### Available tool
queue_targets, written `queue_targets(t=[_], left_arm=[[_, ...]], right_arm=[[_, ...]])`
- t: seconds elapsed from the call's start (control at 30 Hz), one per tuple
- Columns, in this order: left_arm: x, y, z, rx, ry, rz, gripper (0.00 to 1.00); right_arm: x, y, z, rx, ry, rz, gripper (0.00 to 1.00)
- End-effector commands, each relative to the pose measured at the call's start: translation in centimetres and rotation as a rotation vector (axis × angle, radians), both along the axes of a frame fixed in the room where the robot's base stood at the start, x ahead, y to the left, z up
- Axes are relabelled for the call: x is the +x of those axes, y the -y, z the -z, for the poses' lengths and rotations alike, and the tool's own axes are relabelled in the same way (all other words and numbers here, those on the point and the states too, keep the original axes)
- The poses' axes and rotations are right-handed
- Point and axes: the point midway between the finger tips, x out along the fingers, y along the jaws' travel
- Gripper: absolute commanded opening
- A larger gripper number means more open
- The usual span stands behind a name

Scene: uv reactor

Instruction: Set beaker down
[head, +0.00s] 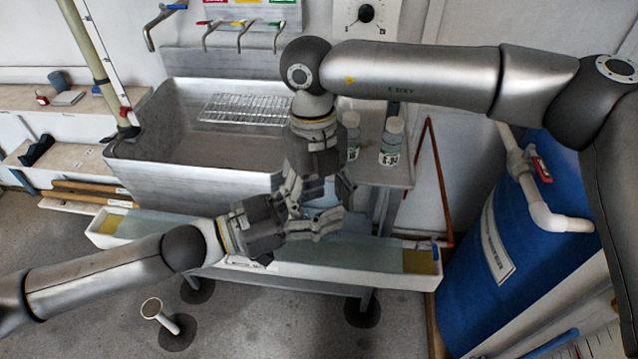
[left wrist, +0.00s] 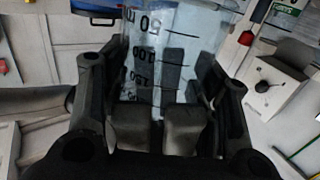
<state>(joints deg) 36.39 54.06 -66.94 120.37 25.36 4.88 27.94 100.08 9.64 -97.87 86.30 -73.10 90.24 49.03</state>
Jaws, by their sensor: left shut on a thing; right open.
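The clear beaker (left wrist: 150,60) with dark volume marks fills the upper middle of the left wrist view, between the two fingers of my left gripper (left wrist: 160,115). My left gripper is shut on it. In the head view the left gripper (head: 318,224) is in front of the steel sink, and the beaker is mostly hidden by the grippers, with only a pale bluish patch showing. My right gripper (head: 320,190) points down from above, open, its fingers close around the same spot. I cannot tell whether they touch the beaker.
A steel sink (head: 190,185) with a wire rack (head: 245,109) stands behind the grippers. Two lidded bottles, one in clear view (head: 392,142), stand on its right ledge. A long white trough (head: 400,275) runs in front. A blue barrel (head: 515,260) stands at right.

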Motion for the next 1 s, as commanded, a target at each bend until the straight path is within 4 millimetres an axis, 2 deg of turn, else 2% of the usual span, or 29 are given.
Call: queue_targets(t=[0.27, 0.53, 0.57, 0.73, 1.0], left_arm=[[0.0, 0.0, -0.03, -0.001, 0.0, 0.0, 0.3], [0.0, 0.0, -0.04, -0.001, 0.0, 0.0, 0.3], [0.0, 0.0, -0.04, -0.001, 0.0, 0.0, 0.58], [0.0, 0.01, -0.04, -0.001, 0.0, 0.0, 0.8], [0.0, 0.0, -0.02, 0.0, 0.0, 0.0, 0.8]], right_arm=[[0.0, 0.01, 0.13, 0.0, 0.001, 0.0, 0.67], [-0.01, -0.01, 0.1, 0.001, 0.0, 0.0, 0.32], [-0.01, -0.01, 0.08, 0.001, 0.0, 0.0, 0.31], [-0.01, -0.02, 0.08, 0.001, 0.0, 0.0, 0.31], [0.0, 0.0, 0.08, 0.0, 0.001, 0.0, 0.31]])
